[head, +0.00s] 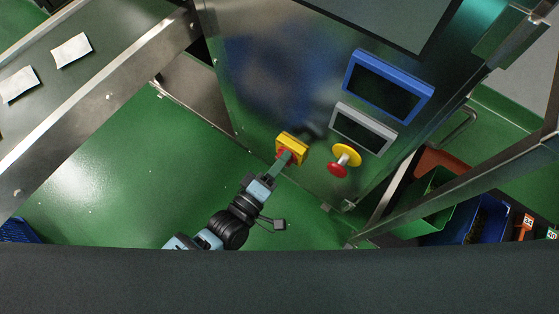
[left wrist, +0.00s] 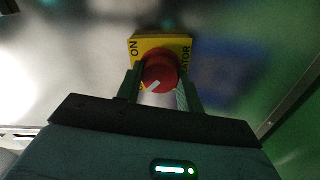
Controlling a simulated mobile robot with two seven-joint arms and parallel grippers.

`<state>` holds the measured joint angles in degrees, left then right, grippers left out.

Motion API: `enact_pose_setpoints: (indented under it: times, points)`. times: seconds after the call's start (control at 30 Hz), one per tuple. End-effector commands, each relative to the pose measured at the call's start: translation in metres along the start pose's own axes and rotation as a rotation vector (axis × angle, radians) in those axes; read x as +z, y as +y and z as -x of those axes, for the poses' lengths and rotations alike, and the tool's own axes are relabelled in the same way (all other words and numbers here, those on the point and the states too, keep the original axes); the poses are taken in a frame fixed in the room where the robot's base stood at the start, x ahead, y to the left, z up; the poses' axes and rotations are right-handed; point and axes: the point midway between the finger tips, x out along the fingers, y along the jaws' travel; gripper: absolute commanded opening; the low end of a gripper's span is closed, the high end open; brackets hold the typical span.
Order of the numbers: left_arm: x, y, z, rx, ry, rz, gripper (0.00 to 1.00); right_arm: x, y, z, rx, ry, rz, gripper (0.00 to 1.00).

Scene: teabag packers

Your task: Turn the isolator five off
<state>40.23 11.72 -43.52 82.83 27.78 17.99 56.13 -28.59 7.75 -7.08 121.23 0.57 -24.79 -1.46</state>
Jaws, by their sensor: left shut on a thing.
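The isolator (head: 293,142) is a yellow square plate with a red rotary knob, mounted on the steel cabinet's front. In the left wrist view its yellow plate (left wrist: 147,41) shows the word ON at the left and part of a longer word at the right. My left gripper (head: 284,160) is at the isolator, with its two fingers on either side of the red knob (left wrist: 160,69), shut on it. A pale pointer mark on the knob slants toward the lower left. The fingers hide part of the plate's lettering. My right gripper is in neither view.
A red button on a yellow base (head: 347,153) sits right of the isolator. A blue-framed panel (head: 388,86) and a grey-framed panel (head: 362,128) are above it. A conveyor (head: 100,100) with white packets is at the left; bins (head: 430,205) stand at the right.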

Motion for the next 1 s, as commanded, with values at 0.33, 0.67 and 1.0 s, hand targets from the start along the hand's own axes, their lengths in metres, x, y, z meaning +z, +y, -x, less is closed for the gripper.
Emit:
enact_pose_setpoints:
  times: [0.33, 0.67, 1.0]
  points:
    - [0.000, 0.000, 0.000, -0.001, 0.000, 0.002, 0.59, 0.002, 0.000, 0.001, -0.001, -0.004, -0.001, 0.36]
    - [0.000, 0.000, 0.003, -0.001, 0.000, 0.000, 0.59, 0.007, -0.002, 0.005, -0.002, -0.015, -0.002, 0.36]
    - [0.000, 0.001, 0.051, -0.003, -0.002, 0.000, 0.59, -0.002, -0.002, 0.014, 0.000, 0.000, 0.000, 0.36]
